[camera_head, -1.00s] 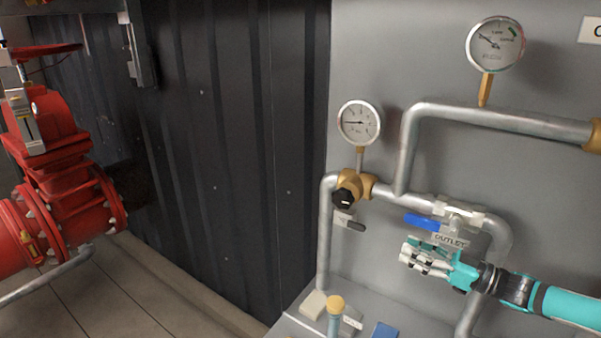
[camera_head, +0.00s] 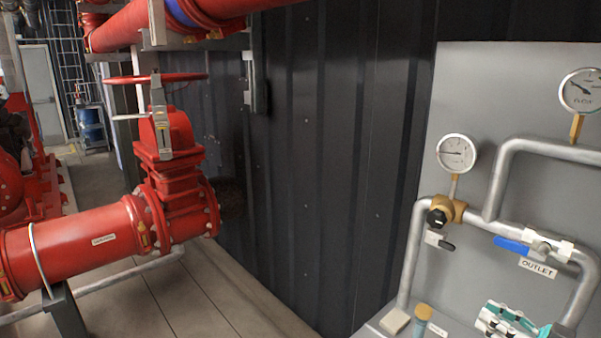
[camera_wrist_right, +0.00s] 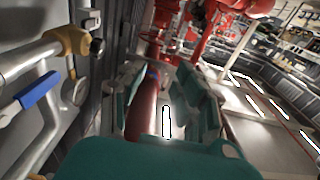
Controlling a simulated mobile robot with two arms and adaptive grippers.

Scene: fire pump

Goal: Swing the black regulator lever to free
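The black regulator lever (camera_head: 447,246) is a short dark handle under the brass regulator (camera_head: 452,206) on the grey panel. It slants down to the right beside a small white tag. A round black knob (camera_head: 436,217) sits on the regulator's front. My right gripper (camera_head: 492,318) is below and to the right of the lever, apart from it, with its fingers toward the left. In the right wrist view its teal fingers (camera_wrist_right: 162,105) stand apart with nothing held between them. The brass regulator (camera_wrist_right: 72,40) shows there at the upper left. My left gripper is in neither view.
A blue lever (camera_head: 512,246) on the outlet pipe is just above my right gripper. Pale and yellow-topped items (camera_head: 424,313) stand on the ledge below. A red valve and pipe (camera_head: 90,235) fill the left; open floor lies between.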

